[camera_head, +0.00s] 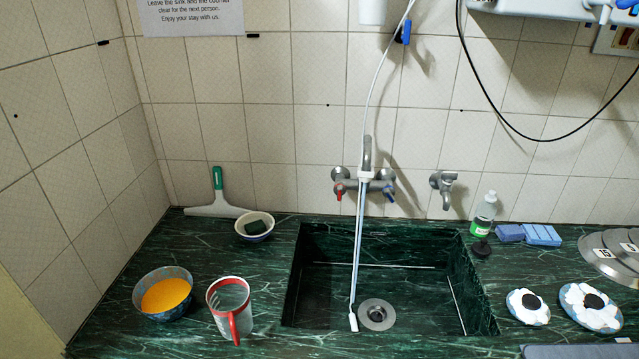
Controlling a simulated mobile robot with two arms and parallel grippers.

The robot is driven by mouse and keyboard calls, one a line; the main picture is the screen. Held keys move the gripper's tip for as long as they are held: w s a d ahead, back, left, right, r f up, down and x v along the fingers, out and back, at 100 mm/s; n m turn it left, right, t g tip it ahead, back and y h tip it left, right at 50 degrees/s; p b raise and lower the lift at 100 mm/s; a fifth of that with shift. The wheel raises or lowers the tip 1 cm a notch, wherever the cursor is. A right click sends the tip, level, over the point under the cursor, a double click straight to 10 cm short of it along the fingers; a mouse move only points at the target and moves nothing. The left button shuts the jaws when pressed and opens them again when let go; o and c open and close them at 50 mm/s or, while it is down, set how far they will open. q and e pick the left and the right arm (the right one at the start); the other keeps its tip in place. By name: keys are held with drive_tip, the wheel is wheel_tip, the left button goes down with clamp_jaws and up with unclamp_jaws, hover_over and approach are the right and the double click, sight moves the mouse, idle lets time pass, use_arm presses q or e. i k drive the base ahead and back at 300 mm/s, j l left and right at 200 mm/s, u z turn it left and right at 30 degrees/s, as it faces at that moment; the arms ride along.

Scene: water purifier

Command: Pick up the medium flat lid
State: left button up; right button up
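Flat round grey metal lids (594,240) overlap on the counter at the right edge, partly cut off by the frame. White labels lie on them; the nearer label seems to read 15. Two smaller round pieces with white-and-blue patterns and dark centres lie in front: a smaller one (515,300) and a larger one (574,297). They look like lids with knobs. I cannot tell for sure which piece is the medium flat lid. Neither of my grippers is in view.
A dark green marble counter (400,349) surrounds a sink (330,285) with a thin white hose hanging into it. A bowl (165,296) and a red-rimmed jug (228,300) are left. A pale flat edge shows bottom right.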

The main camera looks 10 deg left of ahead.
sight(590, 308)
drive_tip(key=z, duration=1.4)
drive_tip(key=i+l+z, duration=0.4)
drive_tip(key=i+l, duration=0.25)
drive_tip(key=i, duration=0.15)
